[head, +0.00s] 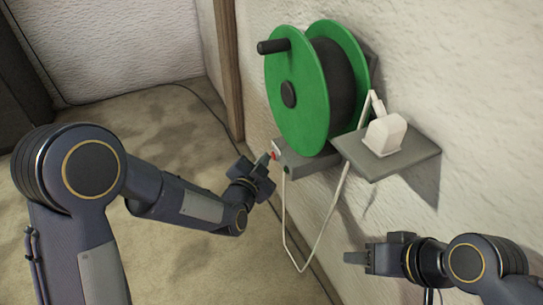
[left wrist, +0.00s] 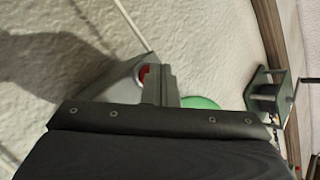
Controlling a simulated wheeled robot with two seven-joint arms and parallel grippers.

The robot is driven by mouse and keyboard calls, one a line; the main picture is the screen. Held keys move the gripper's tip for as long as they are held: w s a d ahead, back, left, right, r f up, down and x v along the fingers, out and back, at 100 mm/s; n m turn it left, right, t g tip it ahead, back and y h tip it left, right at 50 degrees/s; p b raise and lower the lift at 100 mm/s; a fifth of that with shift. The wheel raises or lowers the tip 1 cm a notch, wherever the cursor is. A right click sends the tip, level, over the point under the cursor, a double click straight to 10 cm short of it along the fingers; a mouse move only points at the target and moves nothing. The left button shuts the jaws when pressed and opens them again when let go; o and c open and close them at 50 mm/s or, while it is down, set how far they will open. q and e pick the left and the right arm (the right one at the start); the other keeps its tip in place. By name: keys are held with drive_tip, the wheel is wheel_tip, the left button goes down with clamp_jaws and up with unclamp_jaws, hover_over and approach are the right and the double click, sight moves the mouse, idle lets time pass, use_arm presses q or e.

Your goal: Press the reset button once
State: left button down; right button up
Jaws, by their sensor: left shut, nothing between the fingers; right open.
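The reset button (head: 274,156) is a small red button on the front end of a grey box (head: 306,166) below the green cable reel. My left gripper (head: 265,159) is shut and empty, with its fingertips right at the button; I cannot tell whether they touch it. In the left wrist view the red button (left wrist: 144,73) shows beside the shut fingers (left wrist: 161,85), partly hidden by them. My right gripper (head: 356,257) is open and empty, low at the right near the wall, away from the button.
A green reel (head: 297,92) with a black crank handle (head: 273,46) is mounted on the wall above the box. A grey shelf (head: 415,160) holds a white plug (head: 385,134). A white cord (head: 322,232) hangs in a loop below. The floor at left is mostly clear.

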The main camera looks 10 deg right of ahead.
use_arm(q)
drive_tip(key=shift+d, duration=0.25)
idle(0.4)
drive_tip(key=shift+s+a+b, duration=0.25)
drive_tip(key=shift+a+b, duration=0.1)
drive_tip(key=shift+a, duration=0.55)
drive_tip(key=shift+a, duration=0.1)
drive_tip(key=a, duration=0.1)
drive_tip(key=s+a+b, duration=0.1)
drive_tip(key=a, duration=0.2)
drive_tip(key=shift+s+a+b, duration=0.25)
drive_tip(key=shift+a+b, duration=0.05)
drive_tip(key=shift+s, duration=0.1)
idle(0.4)
